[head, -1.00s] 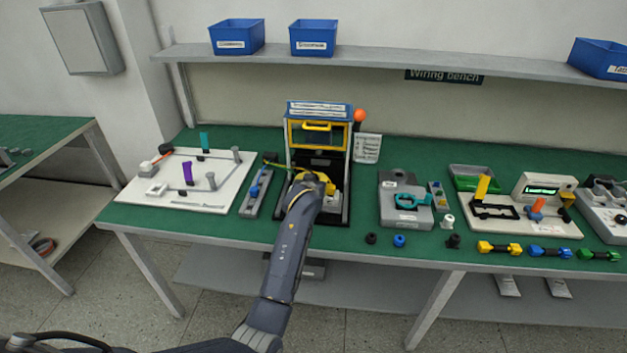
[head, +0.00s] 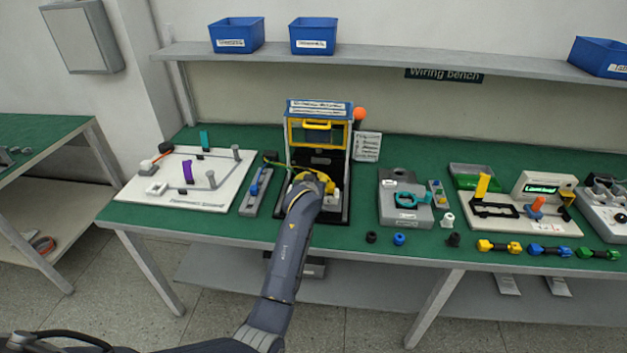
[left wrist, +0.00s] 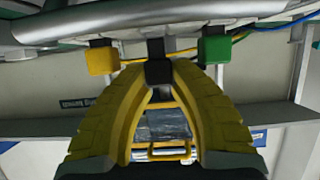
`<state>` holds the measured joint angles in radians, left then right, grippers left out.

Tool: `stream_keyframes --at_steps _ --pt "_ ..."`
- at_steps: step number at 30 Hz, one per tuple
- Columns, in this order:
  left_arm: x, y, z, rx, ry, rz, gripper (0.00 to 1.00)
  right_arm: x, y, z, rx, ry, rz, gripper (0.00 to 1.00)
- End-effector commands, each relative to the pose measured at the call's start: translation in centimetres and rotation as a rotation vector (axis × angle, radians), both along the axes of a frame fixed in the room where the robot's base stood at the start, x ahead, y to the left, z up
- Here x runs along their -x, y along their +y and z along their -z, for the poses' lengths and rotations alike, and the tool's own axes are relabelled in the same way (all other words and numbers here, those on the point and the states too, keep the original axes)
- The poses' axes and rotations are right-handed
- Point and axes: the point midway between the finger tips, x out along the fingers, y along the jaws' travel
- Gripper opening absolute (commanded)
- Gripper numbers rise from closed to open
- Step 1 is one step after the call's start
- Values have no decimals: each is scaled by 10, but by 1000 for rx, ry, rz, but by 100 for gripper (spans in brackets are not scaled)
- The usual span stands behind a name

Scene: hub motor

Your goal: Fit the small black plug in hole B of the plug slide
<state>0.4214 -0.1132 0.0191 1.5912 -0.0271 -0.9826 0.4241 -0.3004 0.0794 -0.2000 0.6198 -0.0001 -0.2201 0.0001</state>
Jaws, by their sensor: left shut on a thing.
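In the head view my left gripper (head: 318,184) is inside the front of the machine with the blue top and yellow handle (head: 318,124). In the left wrist view its yellow fingers (left wrist: 158,90) are shut on a small black piece (left wrist: 158,72). A yellow block (left wrist: 102,60) and a green block (left wrist: 214,49) hang on either side of it. Two small black plugs stand on the bench, one at the left (head: 371,238) and one farther right (head: 453,240). I cannot tell which part is the plug slide; hole B is not readable. My right gripper is not in view.
A grey rail with blue parts (head: 256,192) and a white board (head: 185,180) lie left of the machine. A grey fixture with a teal clamp (head: 405,205) stands right. A blue plug (head: 399,239) and coloured connectors (head: 499,247) line the front edge. Green bench is clear between machine and fixture.

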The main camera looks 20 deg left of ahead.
Motion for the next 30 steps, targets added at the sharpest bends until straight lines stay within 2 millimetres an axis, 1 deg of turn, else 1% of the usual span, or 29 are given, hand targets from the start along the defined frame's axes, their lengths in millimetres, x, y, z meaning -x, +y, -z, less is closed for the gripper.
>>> stream_keyframes --at_steps 30 --pt "0 0 17 0 0 0 0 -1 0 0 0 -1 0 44"
